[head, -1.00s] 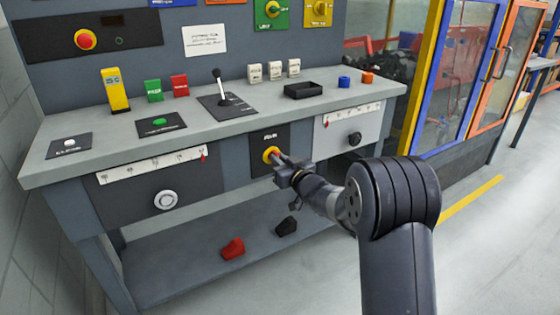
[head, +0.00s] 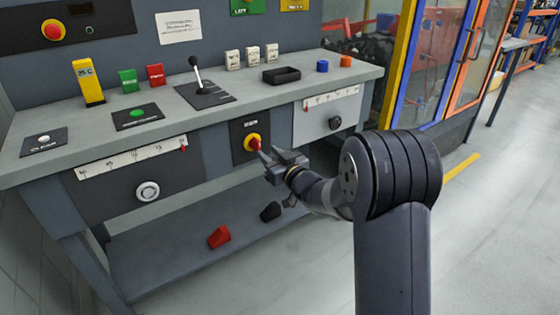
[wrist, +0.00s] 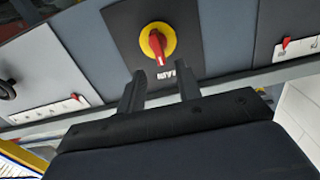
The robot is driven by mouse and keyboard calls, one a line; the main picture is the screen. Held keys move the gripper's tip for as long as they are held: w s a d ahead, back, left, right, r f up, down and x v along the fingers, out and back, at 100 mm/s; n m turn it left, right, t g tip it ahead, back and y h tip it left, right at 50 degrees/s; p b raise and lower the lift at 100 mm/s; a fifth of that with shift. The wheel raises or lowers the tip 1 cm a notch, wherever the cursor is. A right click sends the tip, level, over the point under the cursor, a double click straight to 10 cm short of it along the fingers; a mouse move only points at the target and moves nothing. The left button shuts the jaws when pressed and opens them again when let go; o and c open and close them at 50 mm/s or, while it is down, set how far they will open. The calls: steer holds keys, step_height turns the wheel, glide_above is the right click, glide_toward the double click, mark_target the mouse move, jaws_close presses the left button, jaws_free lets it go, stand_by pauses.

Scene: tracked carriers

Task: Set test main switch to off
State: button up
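The main switch is a red handle on a round yellow base (head: 253,142), set in a black plate (head: 240,153) on the bench front. In the wrist view the red handle (wrist: 159,48) stands nearly upright in the picture, its lower end near the upside-down label (wrist: 168,75). My gripper (head: 268,161) is just in front and to the lower right of the switch. In the wrist view my gripper's two fingers (wrist: 160,84) are apart with nothing between them. The handle lies beyond the fingertips, roughly in line with the gap.
Drawers with scale strips flank the switch, left (head: 130,156) and right (head: 330,100). The bench top (head: 190,125) above holds a lever, blocks and a black tray (head: 281,76). A red block (head: 219,237) and a black block (head: 270,211) lie on the lower shelf.

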mark_target(260, 145)
steer(key=shift+p+v, duration=0.35)
steer(key=shift+v, duration=2.4)
steer(key=shift+w, duration=0.1)
steer(key=b+x, duration=0.2)
steer(key=x, duration=0.8)
steer(key=shift+w+a, duration=0.2)
steer(key=shift+w, duration=0.05)
